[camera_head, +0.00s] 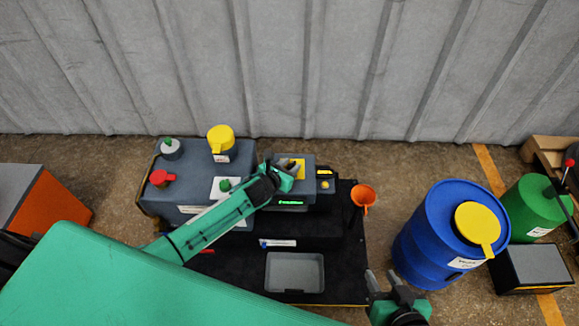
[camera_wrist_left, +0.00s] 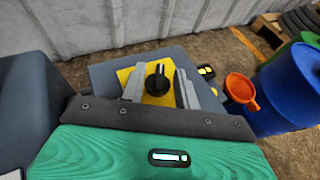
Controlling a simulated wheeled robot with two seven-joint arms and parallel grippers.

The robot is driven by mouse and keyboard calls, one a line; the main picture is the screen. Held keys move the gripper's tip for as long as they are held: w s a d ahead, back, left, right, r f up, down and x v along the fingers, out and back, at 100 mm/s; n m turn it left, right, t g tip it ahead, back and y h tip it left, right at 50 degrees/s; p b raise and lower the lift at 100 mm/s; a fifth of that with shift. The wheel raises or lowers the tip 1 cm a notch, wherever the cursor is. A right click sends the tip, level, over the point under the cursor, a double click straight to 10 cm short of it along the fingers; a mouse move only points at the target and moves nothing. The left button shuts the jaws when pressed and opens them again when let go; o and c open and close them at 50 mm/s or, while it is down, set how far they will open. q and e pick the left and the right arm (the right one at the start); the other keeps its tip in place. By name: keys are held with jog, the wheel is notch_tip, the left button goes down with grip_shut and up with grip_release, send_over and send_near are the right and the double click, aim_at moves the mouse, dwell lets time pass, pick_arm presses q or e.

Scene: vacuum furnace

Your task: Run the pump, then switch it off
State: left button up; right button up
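The pump's grey-blue housing (camera_head: 185,185) stands on a black mat. Beside it is a smaller control box (camera_head: 325,172) with a yellow plate, largely behind my left gripper. In the left wrist view, a black rotary knob (camera_wrist_left: 157,80) sits on the yellow plate (camera_wrist_left: 124,76). My left gripper (camera_head: 291,165) is over this plate. Its fingers (camera_wrist_left: 159,88) are open, one on each side of the knob, with visible gaps. A green-lit display (camera_head: 291,203) shows on the box's front. My right gripper (camera_head: 392,283) is low in the head view, fingers apart and empty.
A grey tray (camera_head: 295,285) and an orange funnel (camera_head: 363,196) are on the black mat (camera_head: 345,245). A blue drum (camera_head: 430,245) and green drum (camera_head: 530,205) stand to the right. A corrugated wall (camera_head: 300,70) runs behind.

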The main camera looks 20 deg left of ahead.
pick_arm(q)
jog(key=shift+c, duration=0.2)
grip_shut()
